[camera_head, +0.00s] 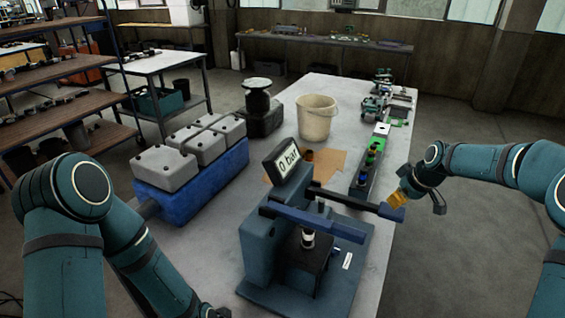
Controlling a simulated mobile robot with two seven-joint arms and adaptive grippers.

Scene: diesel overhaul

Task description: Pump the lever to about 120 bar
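The blue test pump (263,243) stands at the front of the grey bench, with a display (288,162) on top reading 0 bar. Its lever (345,200) is a dark bar running right to a blue handle end (390,213). My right gripper (398,200), with orange finger parts, is at the lever's handle end, close above or touching it; the view is too small to tell whether it grips. A part with a white band (308,238) stands in the pump frame below the blue crossbar. My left arm reaches down past the bottom edge, and its gripper is not visible.
A blue engine block with grey heads (190,185) lies left of the pump. A cream bucket (316,117), an orange-brown sheet (328,163) and a tray of coloured parts (370,165) lie behind it on the bench (250,205). Open floor lies right of the bench.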

